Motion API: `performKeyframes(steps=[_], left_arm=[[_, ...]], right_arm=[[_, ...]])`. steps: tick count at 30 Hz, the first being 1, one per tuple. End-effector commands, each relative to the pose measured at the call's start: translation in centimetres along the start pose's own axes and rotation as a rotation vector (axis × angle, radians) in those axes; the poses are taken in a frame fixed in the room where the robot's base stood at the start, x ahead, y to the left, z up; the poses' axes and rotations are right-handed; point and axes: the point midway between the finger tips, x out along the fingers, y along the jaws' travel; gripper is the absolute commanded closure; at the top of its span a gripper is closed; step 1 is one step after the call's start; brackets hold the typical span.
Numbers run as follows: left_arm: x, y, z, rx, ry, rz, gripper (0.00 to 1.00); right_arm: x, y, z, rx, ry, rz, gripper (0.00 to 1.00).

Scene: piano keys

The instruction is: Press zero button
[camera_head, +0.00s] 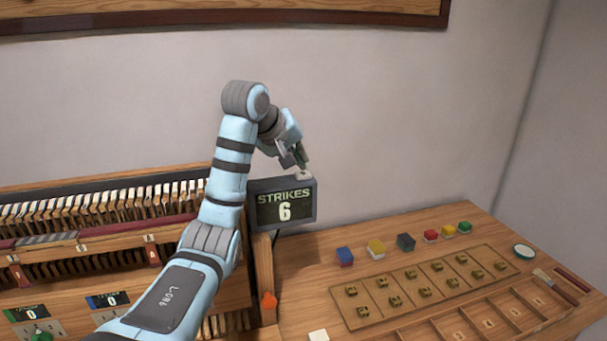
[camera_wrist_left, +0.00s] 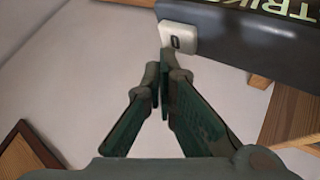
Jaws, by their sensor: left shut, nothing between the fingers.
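The zero button (camera_head: 304,176) is a small white block on top of the dark strikes display (camera_head: 262,212), at its right end in the head view. The display reads "STRIKES 6". In the left wrist view the white button (camera_wrist_left: 178,40) shows a dark "0" on its face. My left gripper (camera_head: 303,165) is shut and empty, its fingertips just above the button. In the left wrist view the closed fingertips (camera_wrist_left: 162,68) lie right below the button's lower edge. I cannot tell whether they touch it. My right gripper is not in view.
The opened piano action (camera_head: 100,215) fills the left side. On the wooden bench at right lie several coloured blocks (camera_head: 376,248), a board with brass pieces (camera_head: 395,313), a compartment tray (camera_head: 510,310) and a brush (camera_head: 556,286). The wall stands close behind the display.

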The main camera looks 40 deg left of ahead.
Motion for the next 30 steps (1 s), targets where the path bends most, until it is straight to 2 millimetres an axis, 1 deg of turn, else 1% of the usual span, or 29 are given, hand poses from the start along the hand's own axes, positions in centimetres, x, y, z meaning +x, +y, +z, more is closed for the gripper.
performKeyframes(steps=[3, 30], left_arm=[[0.30, -0.23, 0.22, 0.000, 0.000, -0.001, 1.00], [0.75, -0.55, 0.55, 0.000, 0.000, 0.000, 1.00]], right_arm=[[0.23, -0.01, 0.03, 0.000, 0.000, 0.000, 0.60], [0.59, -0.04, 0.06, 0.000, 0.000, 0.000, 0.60]])
